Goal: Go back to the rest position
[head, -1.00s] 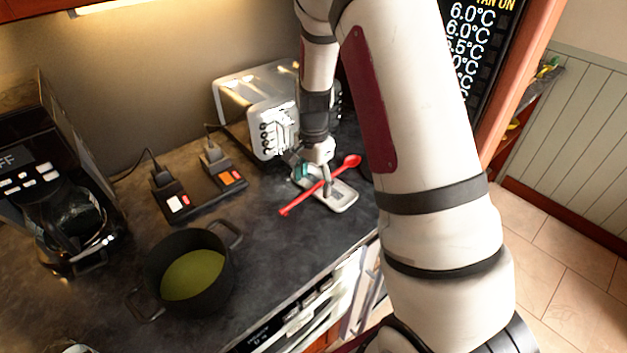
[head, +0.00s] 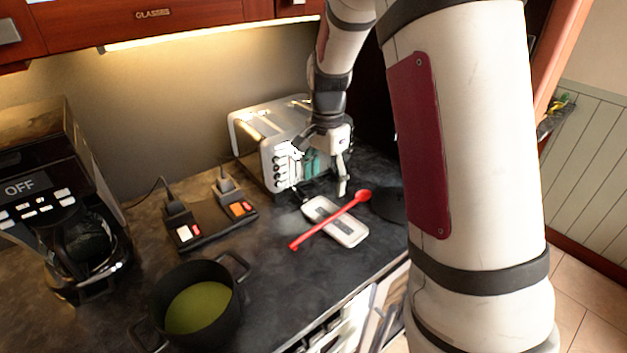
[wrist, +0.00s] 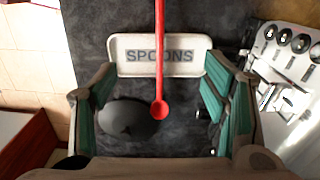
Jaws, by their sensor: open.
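My gripper (head: 322,189) is open and empty. In the head view it is above the counter, in front of the toaster and just behind the spoon rest. A red spoon (head: 330,221) lies across the white spoon rest (head: 349,234), its bowl end past the rest's edge. In the wrist view the red spoon (wrist: 159,75) runs down between my green-padded fingers (wrist: 157,103). The spoon rest (wrist: 120,55), marked "SPOONS", is at the top, apart from the fingers.
A silver toaster (head: 262,125) stands right behind my gripper. A dark round object (head: 390,205) lies right of the spoon. A black pot (head: 229,318) with green contents, a switch strip (head: 212,226) and a coffee maker (head: 30,140) are to the left. Cabinets (head: 200,12) hang above.

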